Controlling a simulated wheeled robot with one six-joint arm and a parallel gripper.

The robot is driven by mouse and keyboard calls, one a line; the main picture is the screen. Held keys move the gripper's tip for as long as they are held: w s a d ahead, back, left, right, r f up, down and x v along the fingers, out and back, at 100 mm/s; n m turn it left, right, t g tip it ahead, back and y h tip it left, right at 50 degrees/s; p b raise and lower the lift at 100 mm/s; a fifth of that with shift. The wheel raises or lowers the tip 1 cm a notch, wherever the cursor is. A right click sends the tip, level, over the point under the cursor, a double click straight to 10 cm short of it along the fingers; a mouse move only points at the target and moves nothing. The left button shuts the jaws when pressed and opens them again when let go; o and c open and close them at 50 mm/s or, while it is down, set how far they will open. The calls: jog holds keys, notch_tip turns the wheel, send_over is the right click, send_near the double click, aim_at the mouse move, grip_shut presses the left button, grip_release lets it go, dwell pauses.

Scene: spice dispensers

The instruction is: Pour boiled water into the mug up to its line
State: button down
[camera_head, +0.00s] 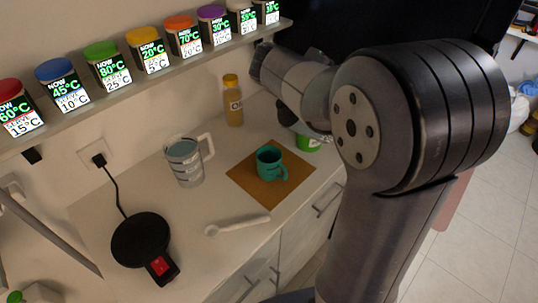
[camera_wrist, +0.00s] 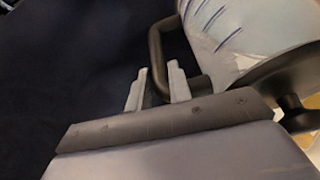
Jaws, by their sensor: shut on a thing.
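The teal mug (camera_head: 266,160) stands upright on a square brown mat (camera_head: 244,183) on the counter. Its fill line and water level are too small to tell. In the wrist view my gripper (camera_wrist: 156,84) is shut on the dark handle (camera_wrist: 156,45) of a kettle with a pale, see-through body (camera_wrist: 225,30). Only part of the kettle shows there, at the upper right. In the head view my arm hides the gripper's fingers, and I cannot clearly make out the kettle. The black kettle base (camera_head: 139,238) with a red switch is empty at the front left.
A clear jug (camera_head: 184,163) stands left of the mat, and a yellow bottle (camera_head: 232,101) stands behind. A white spoon-like tool (camera_head: 237,226) lies in front. A green container (camera_head: 307,143) is partly hidden by my arm. A shelf (camera_head: 150,82) of labelled dispensers runs above.

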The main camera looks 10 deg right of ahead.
jog(key=shift+a+f+h+b, duration=0.4)
jog(key=shift+a+h+b, duration=0.25)
jog(key=shift+b, duration=0.4)
dwell(0.7)
jog(key=shift+a+n+t+h+b, duration=0.35)
jog(key=shift+a+b, duration=0.15)
jog(key=shift+a, duration=0.15)
dwell(3.1)
dwell(0.3)
